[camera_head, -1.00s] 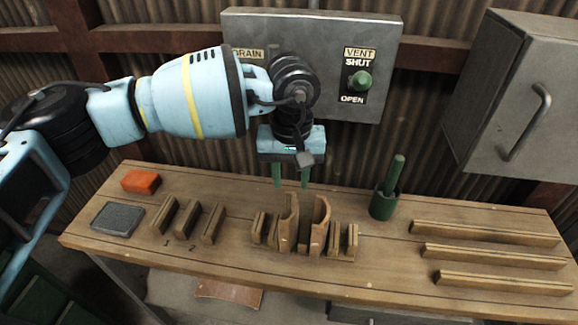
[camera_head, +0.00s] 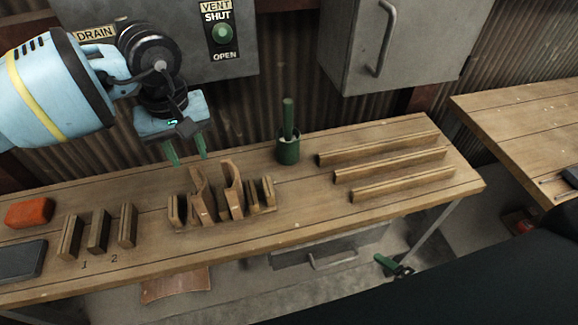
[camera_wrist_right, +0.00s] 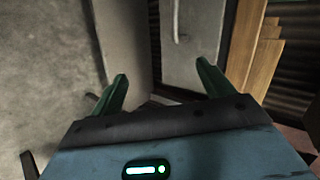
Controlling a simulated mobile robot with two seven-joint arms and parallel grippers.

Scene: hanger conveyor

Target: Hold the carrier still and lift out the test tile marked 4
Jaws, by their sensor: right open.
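The carrier (camera_head: 207,217) stands on the bench in the head view, with two tall curved tan uprights and several short wooden slats. I cannot make out a tile marked 4 or tell which piece is a tile. My left gripper (camera_head: 187,153) is above and behind the carrier, fingers apart, pointing down and touching nothing. My right gripper (camera_wrist_right: 162,70) shows in the right wrist view with its green fingers apart and nothing between them, away from the carrier.
Slotted wooden blocks (camera_head: 98,232), with marks 1 and 2 before them, an orange block (camera_head: 29,212) and a dark pad (camera_head: 22,260) lie left. A green cup (camera_head: 288,152) with a rod and long grooved rails (camera_head: 400,166) are right. A grey cabinet (camera_head: 350,50) hangs behind.

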